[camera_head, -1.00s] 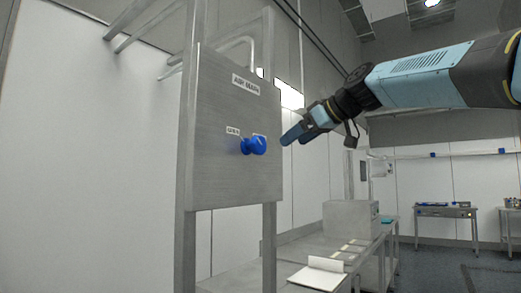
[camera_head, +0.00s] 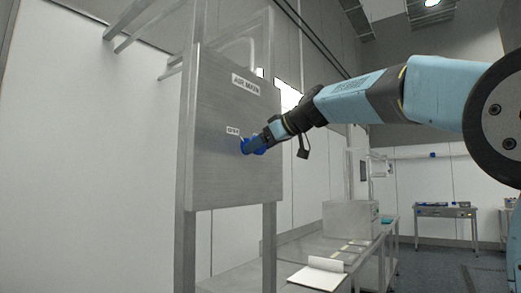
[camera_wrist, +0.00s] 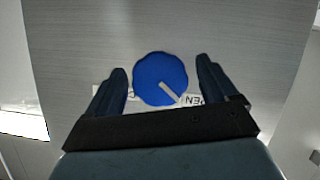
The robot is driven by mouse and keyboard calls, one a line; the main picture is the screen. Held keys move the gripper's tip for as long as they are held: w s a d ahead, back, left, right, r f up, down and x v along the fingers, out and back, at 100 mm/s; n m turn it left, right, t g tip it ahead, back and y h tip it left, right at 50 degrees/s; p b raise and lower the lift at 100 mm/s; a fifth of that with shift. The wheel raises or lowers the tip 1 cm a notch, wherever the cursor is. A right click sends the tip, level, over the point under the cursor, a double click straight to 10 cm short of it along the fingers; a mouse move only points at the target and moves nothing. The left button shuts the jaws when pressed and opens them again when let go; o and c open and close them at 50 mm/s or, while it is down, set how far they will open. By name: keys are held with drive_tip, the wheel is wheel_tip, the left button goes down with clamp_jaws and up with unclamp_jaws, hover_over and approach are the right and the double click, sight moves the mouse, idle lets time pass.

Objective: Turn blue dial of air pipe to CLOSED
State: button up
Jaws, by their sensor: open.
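The blue dial (camera_wrist: 156,76) is a scalloped round knob with a pale pointer line, seen face-on in the wrist view. The line runs from near its middle toward the lower right, toward a label (camera_wrist: 193,99) reading "PEN", partly covered. In the head view the dial (camera_head: 246,147) sits on the grey metal panel (camera_head: 215,184), partly hidden by my gripper. My gripper (camera_wrist: 161,75) is open, with one finger on each side of the dial and a visible gap on both sides. Whether the fingers reach down around it cannot be told.
An "AIR MAIN" label (camera_head: 246,85) is at the panel's top, and a small label (camera_head: 233,131) is left of the dial. The panel hangs on metal posts (camera_head: 269,235). A bench with a grey box (camera_head: 349,218) and an open booklet (camera_head: 317,274) stands to the right.

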drive_tip(key=shift+x, duration=1.25)
